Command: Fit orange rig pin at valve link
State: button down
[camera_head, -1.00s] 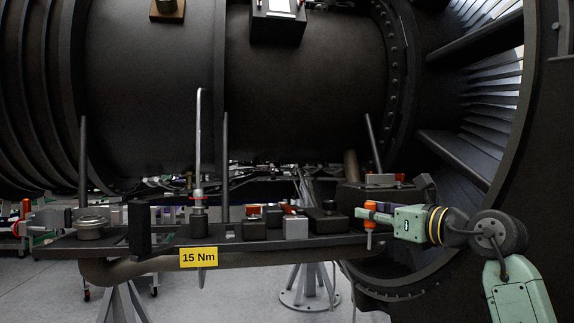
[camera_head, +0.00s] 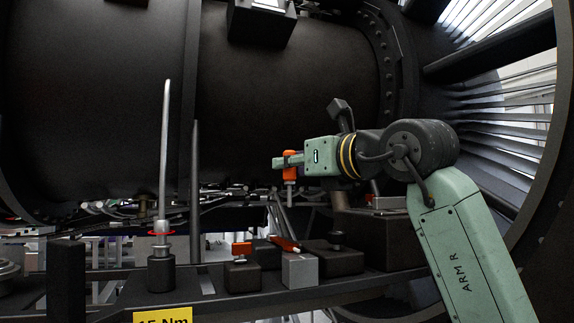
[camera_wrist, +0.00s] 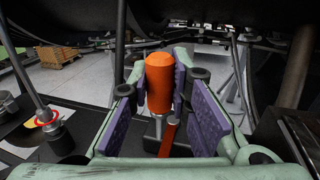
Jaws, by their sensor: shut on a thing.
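The orange rig pin (camera_head: 290,172) shows in the head view as an orange handle with a short pale shank below it. It is held roughly upright above the tool tray (camera_head: 205,283). My gripper (camera_head: 284,162) is shut on its handle. I cannot pick out the valve link with certainty in either view.
On the tray stand a tall bent rod (camera_head: 165,150) with a red ring, a block with a red top (camera_head: 242,275), a grey block (camera_head: 300,270) and a dark knobbed block (camera_head: 335,258). The dark engine casing (camera_head: 290,90) lies behind; pipes run along its underside.

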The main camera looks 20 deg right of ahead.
jog(key=shift+s+d, duration=0.1)
jog(key=shift+s, duration=0.1)
jog(key=shift+f, duration=0.25)
jog(key=b, duration=0.4)
send_over(293, 245)
jog(key=shift+s+a+f, duration=0.1)
jog(key=shift+s+f, duration=0.1)
jog(key=shift+f, duration=1.05)
jog(key=shift+s+a+f, duration=0.1)
jog(key=shift+s+f, duration=0.05)
jog(key=shift+f, duration=1.05)
jog(key=shift+f+b, duration=1.8)
jog(key=shift+f, duration=0.8)
jog(key=c, duration=1.4)
grip_release()
jog(key=shift+s, duration=0.1)
jog(key=v, duration=1.2)
jog(key=shift+r, duration=0.1)
